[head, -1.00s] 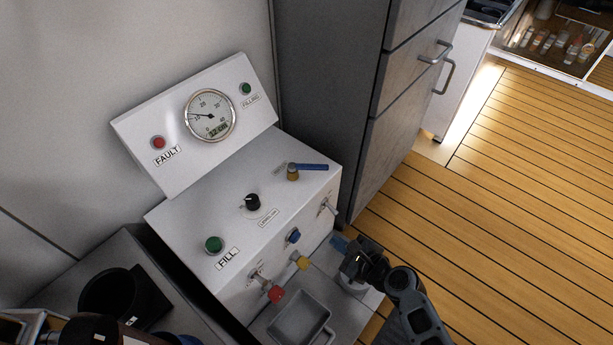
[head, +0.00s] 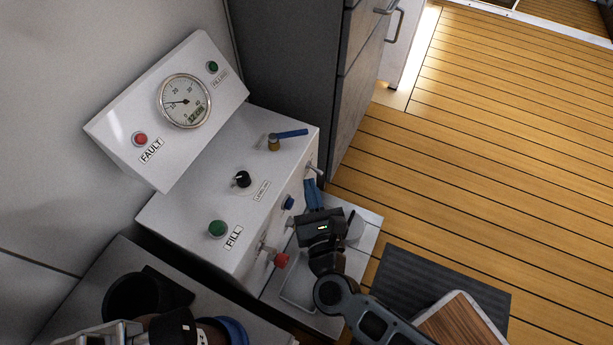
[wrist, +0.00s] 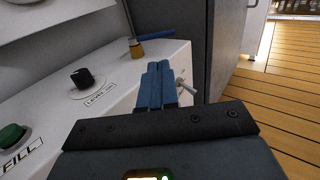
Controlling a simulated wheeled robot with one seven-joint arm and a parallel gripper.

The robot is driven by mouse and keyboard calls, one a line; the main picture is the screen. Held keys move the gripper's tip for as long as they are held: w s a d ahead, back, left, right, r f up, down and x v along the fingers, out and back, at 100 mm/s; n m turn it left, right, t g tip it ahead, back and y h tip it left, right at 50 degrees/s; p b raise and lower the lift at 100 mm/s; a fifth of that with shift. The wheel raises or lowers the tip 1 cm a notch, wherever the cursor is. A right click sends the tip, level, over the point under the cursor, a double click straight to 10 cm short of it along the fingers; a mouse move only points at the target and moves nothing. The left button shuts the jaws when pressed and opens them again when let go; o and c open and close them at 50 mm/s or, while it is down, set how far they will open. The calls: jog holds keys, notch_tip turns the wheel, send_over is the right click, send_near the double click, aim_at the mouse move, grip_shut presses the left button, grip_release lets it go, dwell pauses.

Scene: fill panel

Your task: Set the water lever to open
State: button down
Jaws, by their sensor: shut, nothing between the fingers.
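The lever with a blue handle (head: 291,134) and a brass base (head: 273,143) stands on the top right of the white fill panel (head: 190,205). Its handle points right in the head view; its label is too small to read. The lever also shows in the wrist view (wrist: 116,45), beyond my fingers. My gripper (head: 311,184) has blue fingers closed together and empty. It is in front of the panel's front face, apart from the lever. The fingers show in the wrist view (wrist: 157,72), pointing toward the panel's right end.
The top also bears a black knob (head: 242,179) and a green FILL button (head: 217,229). A red knob (head: 281,260), a blue knob (head: 288,202) and a metal toggle (head: 315,170) stick out of the front. A grey cabinet (head: 285,60) stands close behind. Wooden floor is open at right.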

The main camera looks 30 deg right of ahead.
aim_at(297, 136)
jog(key=b+x, duration=0.1)
jog(key=x, duration=1.1)
jog(key=shift+w+d+f+b, duration=0.1)
jog(key=shift+d+b, duration=0.05)
jog(key=shift+b, duration=0.15)
